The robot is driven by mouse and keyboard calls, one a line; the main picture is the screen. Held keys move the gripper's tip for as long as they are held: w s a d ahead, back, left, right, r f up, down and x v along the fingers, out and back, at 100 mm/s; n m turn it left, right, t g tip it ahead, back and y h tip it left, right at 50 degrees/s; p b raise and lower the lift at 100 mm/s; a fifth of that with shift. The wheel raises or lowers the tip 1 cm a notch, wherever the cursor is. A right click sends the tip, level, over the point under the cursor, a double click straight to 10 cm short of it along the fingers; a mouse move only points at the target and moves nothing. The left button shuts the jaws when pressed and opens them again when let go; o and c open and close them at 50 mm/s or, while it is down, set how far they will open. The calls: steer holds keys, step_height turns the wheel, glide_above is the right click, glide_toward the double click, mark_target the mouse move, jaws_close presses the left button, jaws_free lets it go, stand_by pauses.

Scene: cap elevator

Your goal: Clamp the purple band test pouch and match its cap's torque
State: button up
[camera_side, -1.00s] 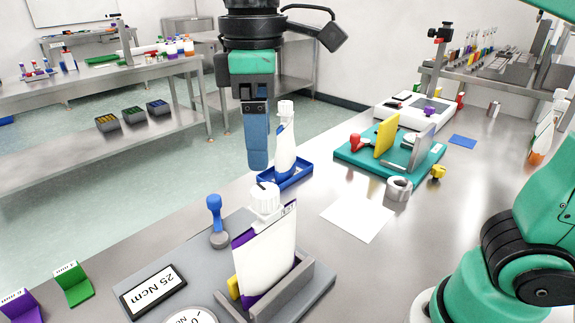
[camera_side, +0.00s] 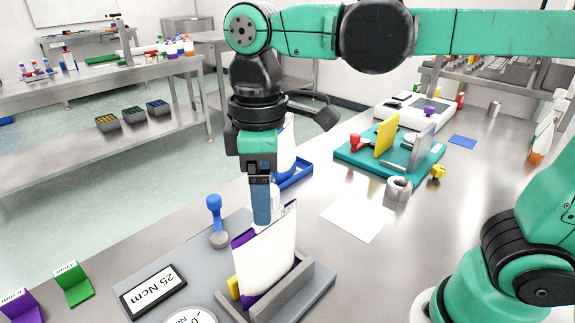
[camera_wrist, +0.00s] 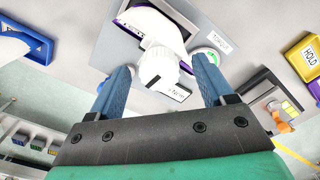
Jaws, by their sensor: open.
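The white pouch with a purple band (camera_side: 266,258) stands upright in the grey clamp fixture (camera_side: 312,279) in the side view. Its white ribbed cap (camera_wrist: 158,66) shows in the wrist view between my two blue fingers, with a gap on each side. In the side view my gripper (camera_side: 262,222) is lowered at the top of the pouch and hides the cap. My gripper is open. A blue-knobbed lever (camera_side: 214,213) stands at the fixture's back left. A display reading 25 Ncm (camera_side: 153,291) lies on the grey base plate, near a partly cut-off round dial (camera_side: 191,316).
A second white bottle stands in a blue tray (camera_side: 297,176), partly behind my gripper. A teal fixture (camera_side: 352,158) with a yellow plate is farther back. A white sheet (camera_side: 357,218) lies on the bench.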

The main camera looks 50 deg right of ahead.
jaws_close()
steer(key=shift+m, duration=0.6)
steer(key=m, duration=0.3)
steer(key=shift+m, duration=0.4)
steer(key=m, duration=0.4)
steer(key=shift+d, duration=0.1)
steer(key=shift+m, duration=0.3)
jaws_free()
